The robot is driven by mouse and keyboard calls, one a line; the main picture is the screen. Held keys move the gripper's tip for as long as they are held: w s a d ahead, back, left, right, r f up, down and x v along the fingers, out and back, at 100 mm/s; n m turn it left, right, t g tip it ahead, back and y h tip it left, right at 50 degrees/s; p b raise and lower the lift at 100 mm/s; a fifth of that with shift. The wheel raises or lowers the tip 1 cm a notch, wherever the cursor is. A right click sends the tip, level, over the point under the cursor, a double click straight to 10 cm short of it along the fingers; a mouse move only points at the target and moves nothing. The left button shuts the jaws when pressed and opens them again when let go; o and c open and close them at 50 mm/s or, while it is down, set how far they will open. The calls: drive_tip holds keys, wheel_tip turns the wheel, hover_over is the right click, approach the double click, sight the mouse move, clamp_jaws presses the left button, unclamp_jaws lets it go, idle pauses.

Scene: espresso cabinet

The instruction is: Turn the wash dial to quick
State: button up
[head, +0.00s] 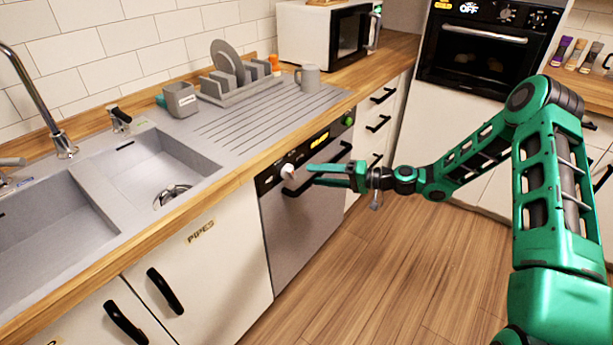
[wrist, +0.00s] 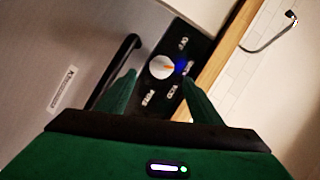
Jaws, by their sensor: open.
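The wash dial (head: 288,171) is a pale round knob at the left end of the dishwasher's (head: 300,225) black panel. In the wrist view my gripper (wrist: 159,80) is open, with one finger on each side of the dial; contact is not clear.
A black door handle (head: 318,171) runs just beside the dial and my gripper; it also shows in the wrist view (wrist: 115,68). The wooden counter edge (head: 235,182) lies above the panel. The floor (head: 400,270) in front is clear.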

drive_tip(key=shift+v, duration=1.85)
drive_tip(key=s+d+r+g+h, duration=0.1)
drive_tip(key=s+d+r+h, duration=0.25)
drive_tip(key=s+d, duration=0.4)
drive_tip(key=s+d+r+m+g+h, duration=0.1)
drive_tip(key=s+d+r+g+h, duration=0.1)
drive_tip(key=s+d+h, duration=0.5)
drive_tip(key=s+d+r+g+h, duration=0.1)
drive_tip(key=s+d+r+h, duration=0.15)
drive_tip(key=s+d, duration=0.5)
drive_tip(key=s+d+r+m, duration=0.2)
drive_tip(key=s+d, duration=0.1)
drive_tip(key=s, duration=0.4)
drive_tip(key=s+d+r+m+h, duration=0.1)
drive_tip(key=s+d+r+m, duration=0.1)
drive_tip(key=s, duration=0.5)
drive_tip(key=s+d+r+m+g+h, duration=0.1)
drive_tip(key=s+d+r, duration=0.3)
drive_tip(key=s, duration=0.4)
drive_tip(key=shift+d+r+m, duration=0.25)
drive_tip(key=shift+d+m, duration=0.25)
drive_tip(key=shift+m, duration=0.3)
